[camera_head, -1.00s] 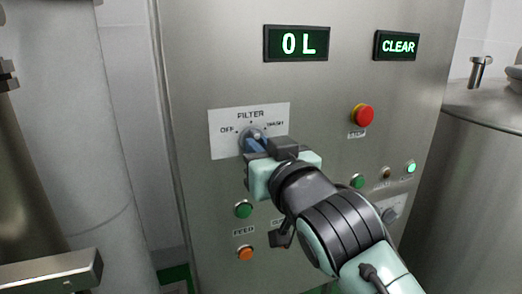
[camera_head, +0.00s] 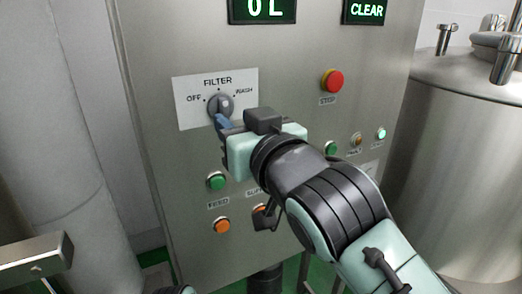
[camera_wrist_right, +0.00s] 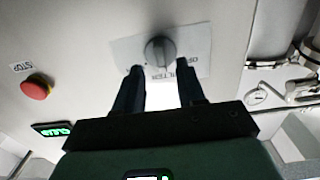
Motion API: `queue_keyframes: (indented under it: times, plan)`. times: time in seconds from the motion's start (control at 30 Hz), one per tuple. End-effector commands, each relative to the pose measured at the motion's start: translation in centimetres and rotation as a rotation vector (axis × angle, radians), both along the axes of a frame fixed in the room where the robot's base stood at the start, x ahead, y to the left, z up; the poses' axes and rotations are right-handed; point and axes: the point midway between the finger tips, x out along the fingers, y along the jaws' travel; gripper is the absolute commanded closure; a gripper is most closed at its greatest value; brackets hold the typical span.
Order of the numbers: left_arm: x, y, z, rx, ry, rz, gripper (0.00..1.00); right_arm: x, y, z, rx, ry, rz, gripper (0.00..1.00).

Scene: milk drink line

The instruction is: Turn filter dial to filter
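The filter dial (camera_head: 220,103) is a grey round knob on a white label plate (camera_head: 187,113) marked OFF, FILTER and WASH. Its ridge looks close to upright, toward the FILTER mark. My right gripper (camera_head: 221,124) is just below and in front of the dial, with bluish fingers toward the panel. In the right wrist view the dial (camera_wrist_right: 160,52) shows beyond and between the two spread fingertips of my right gripper (camera_wrist_right: 160,75), with clear space on both sides. The gripper is open and holds nothing. My left gripper does not show.
The steel panel also has a red stop button (camera_head: 332,81), a green button (camera_head: 216,181), an orange button (camera_head: 222,226), and displays reading 0 L (camera_head: 262,8) and CLEAR (camera_head: 366,10). A steel tank (camera_head: 455,170) stands to the right.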

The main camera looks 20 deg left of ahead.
Motion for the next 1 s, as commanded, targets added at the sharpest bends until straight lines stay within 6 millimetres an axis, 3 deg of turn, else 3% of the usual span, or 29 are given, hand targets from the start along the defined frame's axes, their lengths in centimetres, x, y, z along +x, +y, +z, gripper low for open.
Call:
queue_keyframes:
  times: [0.2, 0.4, 1.0]
  plan:
    - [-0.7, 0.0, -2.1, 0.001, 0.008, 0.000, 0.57, -3.4, -4.1, -0.2, 0.003, -0.001, -0.001, 0.61]
    - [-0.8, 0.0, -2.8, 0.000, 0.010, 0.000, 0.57, -5.5, -6.5, -0.1, 0.001, 0.000, 0.000, 0.61]
    - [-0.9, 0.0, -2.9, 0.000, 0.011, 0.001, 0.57, -6.3, -7.4, -0.1, -0.001, 0.001, 0.000, 0.61]
